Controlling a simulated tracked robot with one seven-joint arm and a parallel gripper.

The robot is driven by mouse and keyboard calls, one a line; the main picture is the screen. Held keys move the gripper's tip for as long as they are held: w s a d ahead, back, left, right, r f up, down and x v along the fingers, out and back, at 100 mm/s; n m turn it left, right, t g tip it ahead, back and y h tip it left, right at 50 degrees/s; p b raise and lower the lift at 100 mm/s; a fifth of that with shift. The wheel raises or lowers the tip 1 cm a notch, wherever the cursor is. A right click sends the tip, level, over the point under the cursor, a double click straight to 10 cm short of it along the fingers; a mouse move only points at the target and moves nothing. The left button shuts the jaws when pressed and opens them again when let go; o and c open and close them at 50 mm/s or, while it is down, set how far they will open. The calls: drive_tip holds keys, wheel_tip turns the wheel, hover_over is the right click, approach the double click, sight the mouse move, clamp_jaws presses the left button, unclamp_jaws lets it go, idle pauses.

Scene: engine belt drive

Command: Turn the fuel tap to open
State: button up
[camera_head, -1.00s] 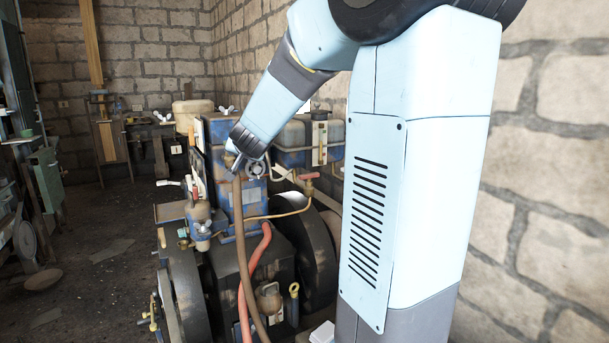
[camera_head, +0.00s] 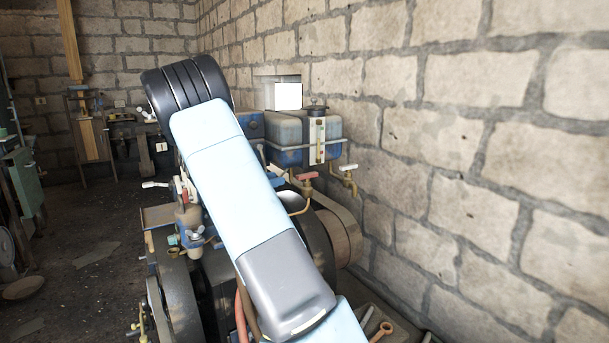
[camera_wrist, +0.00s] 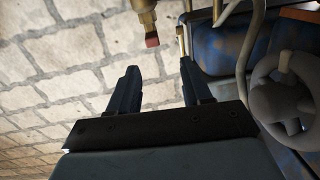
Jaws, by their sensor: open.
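A brass tap with a red handle (camera_head: 307,176) sticks out below the blue tank (camera_head: 288,130) in the head view. A second tap with a pale handle (camera_head: 348,167) is to its right. In the wrist view a brass fitting with a red end (camera_wrist: 151,41) hangs at the top, just beyond the fingertips. My gripper (camera_wrist: 160,67) is open and empty, with the red end ahead of the gap and not touching as far as I can see. My arm hides the gripper in the head view. Which tap is for fuel is not marked.
A grey handwheel (camera_wrist: 285,98) and blue engine parts lie close on the right of the wrist view. A block wall (camera_head: 450,150) stands behind and right of the engine. A tray with a ring-ended tool (camera_head: 382,330) is in front.

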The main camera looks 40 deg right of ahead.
sight(307, 174)
drive_tip(key=shift+m+g, duration=0.3)
drive_tip(key=shift+g, duration=0.4)
drive_tip(key=d, duration=0.9)
drive_tip(key=s+d, duration=0.1)
drive_tip(key=d, duration=0.3)
drive_tip(key=shift+d+f, duration=0.3)
drive_tip(key=shift+f, duration=0.05)
drive_tip(key=shift+c, duration=0.5)
clamp_jaws()
